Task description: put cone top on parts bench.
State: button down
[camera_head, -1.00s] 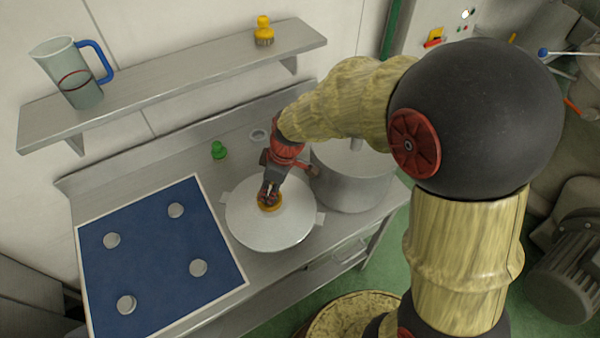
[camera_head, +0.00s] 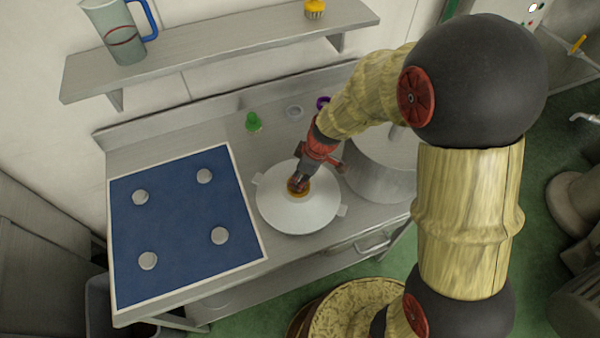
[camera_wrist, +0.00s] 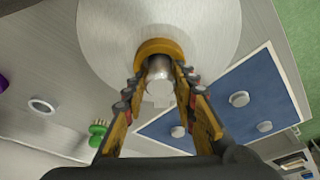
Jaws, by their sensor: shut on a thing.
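The cone top is a pale, round, shallow metal cone (camera_head: 315,213) with a yellow-orange collar at its centre. In the head view it is over the grey metal bench (camera_head: 180,300), between the blue mat and a large pot. My gripper (camera_head: 298,187) comes down from above and is shut on the collar at the cone top's centre. In the wrist view both fingers (camera_wrist: 162,88) meet the collar, and the cone top (camera_wrist: 205,25) spreads out beyond it. I cannot tell whether its rim touches the bench.
The blue white-edged mat (camera_head: 185,240) bears several grey discs. The large metal pot (camera_head: 380,175) stands close right of the cone top. A green brush (camera_head: 253,122), a grey ring (camera_head: 295,112) and a purple item (camera_head: 322,102) lie behind. A shelf (camera_head: 220,50) holds a jug and yellow brush.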

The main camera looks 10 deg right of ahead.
jog(key=shift+f, duration=0.75)
jog(key=shift+w+f, duration=0.1)
jog(key=c, duration=1.4)
grip_release()
jog(key=shift+f, duration=0.1)
jog(key=shift+d+r, duration=0.1)
jog(key=shift+r, duration=0.4)
jog(key=s+d+r+m+t+h+p, duration=0.1)
jog(key=s+d+r+m, duration=0.3)
jog(key=r, duration=0.8)
jog(key=s+d+r+m+t, duration=0.15)
jog(key=s+d+r, duration=0.35)
jog(key=r, duration=0.7)
jog(key=s+d+r+m, duration=0.1)
jog(key=s+m, duration=0.1)
jog(key=s, duration=0.1)
jog(key=s+d+r+m+t+h, duration=0.1)
jog(key=s+d+r+m, duration=0.1)
jog(key=s, duration=0.2)
jog(key=s+d+r+m, duration=0.1)
jog(key=s+r+m, duration=0.1)
jog(key=s, duration=0.1)
jog(key=shift+s+d+r+m+t+h, duration=0.1)
jog(key=shift+s+d+m+t+h, duration=0.15)
jog(key=shift+m+h, duration=0.15)
